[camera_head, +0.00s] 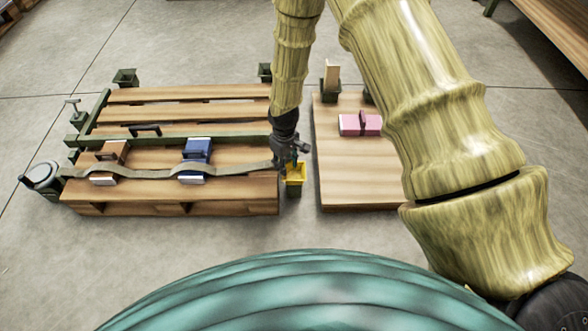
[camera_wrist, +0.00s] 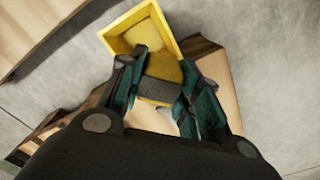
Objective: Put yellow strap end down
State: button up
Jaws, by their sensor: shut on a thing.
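A long grey-brown strap (camera_head: 228,170) runs across the left pallet, over a brown item and a blue item, to my gripper (camera_head: 291,160) at the pallet's right edge. In the wrist view my gripper (camera_wrist: 158,95) is shut on the yellow strap end (camera_wrist: 164,69), with the darker woven part just below it. A yellow open-topped holder (camera_wrist: 141,34) lies just beyond the fingertips; in the head view this holder (camera_head: 296,174) tops a dark post directly below my gripper. I cannot tell whether the strap end touches the holder.
The left pallet (camera_head: 170,205) carries the brown item (camera_head: 113,152) and the blue item (camera_head: 197,151). A wooden platform (camera_head: 355,180) with a pink item (camera_head: 371,124) stands at the right, across a narrow gap. Dark posts stand behind. A round-topped grey object (camera_head: 41,177) stands at the left.

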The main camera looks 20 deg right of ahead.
jog(key=d+f+b, duration=0.3)
jog(key=f, duration=0.1)
jog(key=shift+w, duration=0.25)
jog(key=shift+r, duration=0.1)
jog(key=shift+s+f, duration=0.1)
jog(key=shift+f, duration=0.4)
dwell(0.3)
jog(key=o, duration=1.1)
jog(key=shift+f, duration=0.15)
jog(key=shift+o, duration=0.3)
jog(key=shift+f, duration=0.15)
jog(key=shift+r, duration=0.25)
